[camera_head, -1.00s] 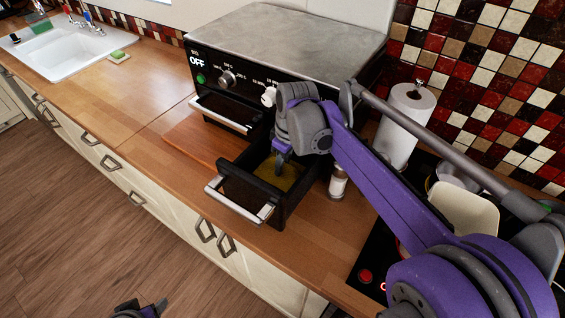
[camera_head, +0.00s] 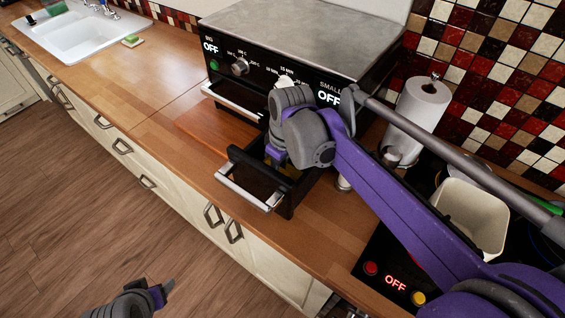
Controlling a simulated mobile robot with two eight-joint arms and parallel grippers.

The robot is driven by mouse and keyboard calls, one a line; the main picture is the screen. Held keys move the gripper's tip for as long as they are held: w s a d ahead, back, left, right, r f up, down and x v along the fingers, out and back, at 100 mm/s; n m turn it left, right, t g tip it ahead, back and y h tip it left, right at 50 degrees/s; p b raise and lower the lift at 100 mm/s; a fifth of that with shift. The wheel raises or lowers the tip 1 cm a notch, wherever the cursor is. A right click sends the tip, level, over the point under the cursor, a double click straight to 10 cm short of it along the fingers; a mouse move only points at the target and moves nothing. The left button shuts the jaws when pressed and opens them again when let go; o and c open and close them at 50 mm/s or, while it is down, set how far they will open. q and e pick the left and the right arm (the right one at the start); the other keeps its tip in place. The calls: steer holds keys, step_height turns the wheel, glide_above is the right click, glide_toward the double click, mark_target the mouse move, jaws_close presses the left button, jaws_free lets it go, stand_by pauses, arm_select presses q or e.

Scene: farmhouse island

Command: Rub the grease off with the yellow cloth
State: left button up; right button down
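The lower right drawer (camera_head: 246,174) of the black oven is pulled open toward the front, its silver handle facing me. My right gripper (camera_head: 275,158) points down into this drawer; its fingertips are largely hidden by the wrist and drawer wall, so I cannot tell whether it holds anything. A small yellowish patch (camera_head: 291,169) shows inside the drawer beside the gripper; I cannot tell whether it is the yellow cloth or grease. My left gripper (camera_head: 164,292) is empty-looking, low over the wooden floor at the bottom left, away from the counter. Its opening is unclear.
The oven (camera_head: 300,40) stands on the wooden counter. A paper towel roll (camera_head: 419,105), a cream container (camera_head: 470,215) and a cooktop panel reading OFF (camera_head: 395,283) are at the right. A sponge (camera_head: 132,41) lies by the sink (camera_head: 82,35). The left counter is mostly clear.

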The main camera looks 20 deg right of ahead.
arm_select(q)
steer(key=shift+r, duration=0.1)
arm_select(e)
steer(key=shift+a, duration=0.1)
steer(key=shift+r, duration=0.4)
arm_select(q)
steer(key=shift+w+r, duration=0.15)
steer(key=shift+r, duration=0.05)
arm_select(e)
steer(key=shift+w+d, duration=0.4)
steer(key=shift+d, duration=0.3)
steer(key=shift+w+d, duration=0.4)
steer(key=shift+d, duration=0.3)
steer(key=shift+r+p, duration=1.1)
steer(key=shift+r, duration=0.5)
arm_select(q)
steer(key=w+r+p, duration=0.2)
steer(key=w+r, duration=0.1)
steer(key=r, duration=0.3)
steer(key=shift+w+r+t+p, duration=0.25)
steer(key=shift+r+t+p, duration=0.15)
arm_select(e)
step_height(320, 180, up, 13)
steer(key=shift+f, duration=0.15)
